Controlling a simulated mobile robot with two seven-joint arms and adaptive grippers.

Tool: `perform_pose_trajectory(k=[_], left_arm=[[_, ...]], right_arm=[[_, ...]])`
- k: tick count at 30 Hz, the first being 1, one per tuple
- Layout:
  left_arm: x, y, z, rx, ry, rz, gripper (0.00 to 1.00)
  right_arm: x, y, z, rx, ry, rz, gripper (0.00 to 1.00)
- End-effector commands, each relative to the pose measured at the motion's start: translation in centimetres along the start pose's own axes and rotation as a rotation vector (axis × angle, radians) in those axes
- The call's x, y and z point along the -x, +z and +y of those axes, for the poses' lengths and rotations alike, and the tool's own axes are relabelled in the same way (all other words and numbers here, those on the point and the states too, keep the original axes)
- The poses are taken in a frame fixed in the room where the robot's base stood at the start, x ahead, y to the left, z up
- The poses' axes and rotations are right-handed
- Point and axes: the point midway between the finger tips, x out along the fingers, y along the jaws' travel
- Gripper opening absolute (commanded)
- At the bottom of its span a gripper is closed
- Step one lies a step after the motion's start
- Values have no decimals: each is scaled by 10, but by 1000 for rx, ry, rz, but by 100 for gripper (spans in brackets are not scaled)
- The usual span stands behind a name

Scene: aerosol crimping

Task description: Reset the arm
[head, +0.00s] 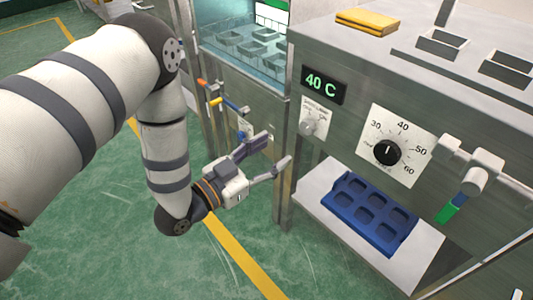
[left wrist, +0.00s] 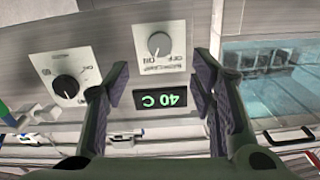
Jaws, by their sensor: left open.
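My left arm comes in from the left in the head view and bends down in front of the machines. My left gripper (head: 270,158) is open with nothing between its fingers. It hangs in front of the steel machine, left of its blue tray. In the left wrist view the open fingers (left wrist: 160,98) frame the machine's front panel, with the display (left wrist: 161,99) reading 40 C upside down. The display also shows in the head view (head: 323,85). My right gripper is not in view.
A temperature dial (head: 388,152) and a small switch knob (head: 308,127) are on the steel front. A blue tray with several pockets (head: 408,236) sits on a white shelf below. A yellow cloth (head: 367,21) lies on top. Green floor is open at lower left.

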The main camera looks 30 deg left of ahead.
Motion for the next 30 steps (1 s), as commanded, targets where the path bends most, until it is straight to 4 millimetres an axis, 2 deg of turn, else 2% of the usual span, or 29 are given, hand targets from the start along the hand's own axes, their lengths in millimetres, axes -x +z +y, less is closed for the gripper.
perform_pose_trajectory(k=[4,16,18,20,23,24,26,27,29,30], left_arm=[[12,0,0,1,0,-1,51],[13,0,0,1,1,-1,51],[16,10,4,11,3,-39,51],[27,34,13,36,7,-140,51],[71,102,42,113,14,-439,51],[98,130,55,149,15,-580,51],[144,165,75,201,11,-788,51],[177,183,88,234,6,-923,51],[231,202,107,281,-5,-1126,51],[268,210,119,309,-14,-1259,51]], right_arm=[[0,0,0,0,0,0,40],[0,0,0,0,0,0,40],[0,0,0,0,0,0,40],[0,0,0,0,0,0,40],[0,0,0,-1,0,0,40],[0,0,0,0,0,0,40],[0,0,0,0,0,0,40],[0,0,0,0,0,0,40],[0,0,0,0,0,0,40],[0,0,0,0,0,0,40]])
